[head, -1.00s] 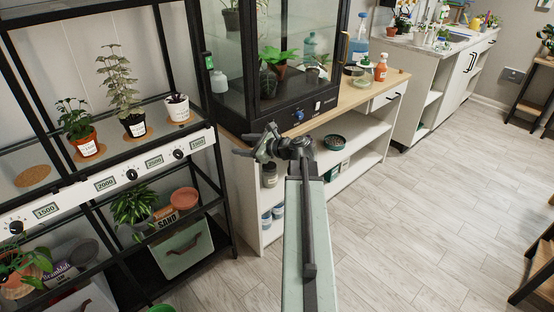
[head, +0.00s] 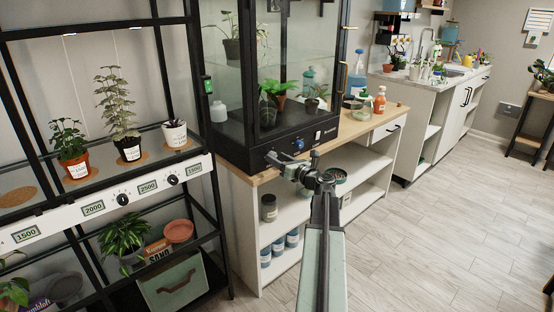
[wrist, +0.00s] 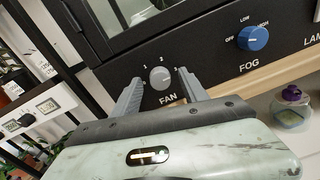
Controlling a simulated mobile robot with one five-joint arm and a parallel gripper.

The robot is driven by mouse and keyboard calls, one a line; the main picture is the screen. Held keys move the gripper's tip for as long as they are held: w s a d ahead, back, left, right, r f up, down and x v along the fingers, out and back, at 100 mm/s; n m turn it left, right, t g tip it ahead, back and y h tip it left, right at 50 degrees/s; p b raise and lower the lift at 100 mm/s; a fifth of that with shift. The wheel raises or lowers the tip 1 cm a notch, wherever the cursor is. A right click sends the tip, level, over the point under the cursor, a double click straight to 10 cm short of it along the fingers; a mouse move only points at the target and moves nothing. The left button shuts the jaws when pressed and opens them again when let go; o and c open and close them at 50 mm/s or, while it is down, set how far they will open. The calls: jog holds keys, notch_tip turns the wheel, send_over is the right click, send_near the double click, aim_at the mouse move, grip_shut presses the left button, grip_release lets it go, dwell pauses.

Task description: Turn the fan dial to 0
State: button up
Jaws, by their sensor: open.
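The fan dial (wrist: 160,77) is a small grey knob above the word FAN on the black cabinet panel. In the wrist view the numbers 1, 2 and 3 show around its top. My gripper (wrist: 158,84) is open, with one grey finger on each side of the dial. The fingers look apart from the knob, but depth is unclear. In the head view my gripper (head: 292,158) is at the front of the cabinet, and I cannot make out the fan dial.
The blue fog knob (wrist: 252,38) sits right of the fan dial; it shows in the head view too (head: 299,143). The glass plant cabinet (head: 232,105) stands on a wooden-topped bench (head: 350,127). A plant rack (head: 107,193) stands left. Floor (head: 430,235) at right is clear.

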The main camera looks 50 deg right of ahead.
jog(key=shift+w, duration=0.35)
grip_shut()
